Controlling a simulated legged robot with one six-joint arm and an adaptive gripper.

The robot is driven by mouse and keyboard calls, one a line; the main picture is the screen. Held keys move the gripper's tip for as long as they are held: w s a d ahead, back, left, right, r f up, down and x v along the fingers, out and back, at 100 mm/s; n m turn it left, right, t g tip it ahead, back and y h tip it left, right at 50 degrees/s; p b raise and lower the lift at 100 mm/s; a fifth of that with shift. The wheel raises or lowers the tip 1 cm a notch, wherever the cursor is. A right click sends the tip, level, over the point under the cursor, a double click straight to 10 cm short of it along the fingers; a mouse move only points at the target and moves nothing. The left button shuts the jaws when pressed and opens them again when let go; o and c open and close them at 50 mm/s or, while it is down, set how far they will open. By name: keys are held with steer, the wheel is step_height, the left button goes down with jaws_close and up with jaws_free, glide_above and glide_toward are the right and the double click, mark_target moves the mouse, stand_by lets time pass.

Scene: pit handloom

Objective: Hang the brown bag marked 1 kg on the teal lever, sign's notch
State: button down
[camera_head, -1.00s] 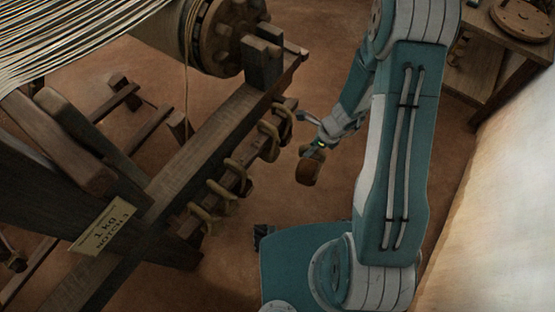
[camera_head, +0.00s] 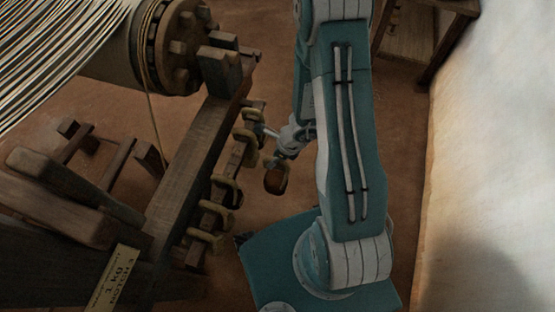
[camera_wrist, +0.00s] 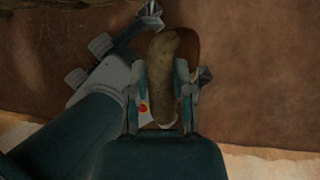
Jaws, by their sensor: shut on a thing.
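My gripper (camera_head: 276,160) hangs low beside the loom's side rail. In the wrist view my gripper (camera_wrist: 161,88) is shut on a thick tan loop, the handle of the brown bag. The brown bag (camera_head: 273,182) hangs below the fingers in the head view, clear of the rail. In the wrist view part of the bag (camera_wrist: 188,45) shows behind the loop. Its weight mark cannot be read. A pale sign (camera_head: 117,277) on the loom frame reads 1 kg and NOTCH, with a number that looks like 3. I cannot make out the teal lever or its notches.
A wooden rail (camera_head: 237,160) left of my gripper carries several tan loops (camera_head: 225,190). The heavy loom beam (camera_head: 190,165) and toothed roller (camera_head: 183,45) stand beyond. A pale wall (camera_head: 490,150) is at right, with a wooden shelf (camera_head: 420,30) behind. Brown floor lies below the bag.

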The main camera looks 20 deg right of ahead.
steer(key=shift+w+a, duration=0.3)
steer(key=shift+a, duration=0.3)
steer(key=shift+w+a, duration=0.25)
steer(key=shift+a, duration=0.3)
steer(key=shift+w+a+f, duration=0.15)
steer(key=shift+w+a, duration=0.4)
steer(key=shift+w, duration=0.15)
steer(key=shift+w+a+f, duration=0.1)
steer(key=shift+w+a, duration=0.95)
steer(key=shift+a, duration=0.35)
steer(key=shift+w+a+f, duration=0.1)
steer(key=shift+w+a, duration=0.9)
steer(key=shift+a, duration=0.4)
steer(key=shift+w+a+f, duration=0.1)
steer(key=shift+w+a, duration=0.95)
steer(key=shift+a, duration=0.35)
steer(key=shift+f, duration=1.15)
steer(key=shift+f, duration=0.3)
steer(key=shift+c, duration=2)
jaws_free()
